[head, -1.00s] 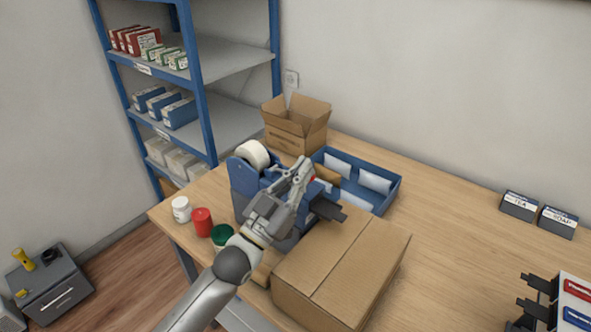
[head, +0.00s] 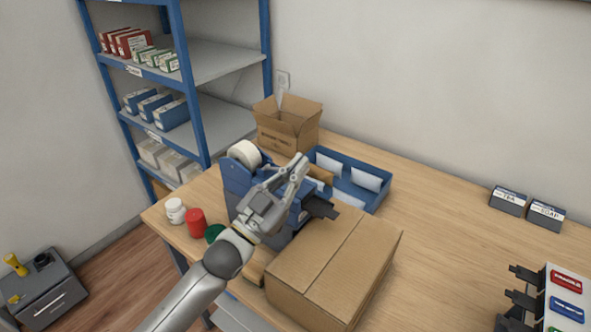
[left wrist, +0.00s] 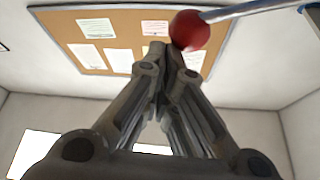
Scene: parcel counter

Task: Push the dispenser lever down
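The blue dispenser (head: 236,180) stands on the counter with a white tape roll (head: 243,153) on top. Its lever shows in the left wrist view as a grey rod (left wrist: 262,9) ending in a red ball knob (left wrist: 190,31). My left gripper (head: 300,166) is over the dispenser, and the knob is hidden in the head view. In the left wrist view the fingertips (left wrist: 167,48) are together with nothing between them. The knob is right beside the fingertips; I cannot tell whether they touch. My right gripper is not in view.
A closed carton (head: 335,265) lies in front of the dispenser. A blue tray (head: 383,196) and an open box (head: 287,134) are behind. White (head: 175,210), red (head: 196,222) and green (head: 214,233) containers stand to the left. The counter's right middle is clear.

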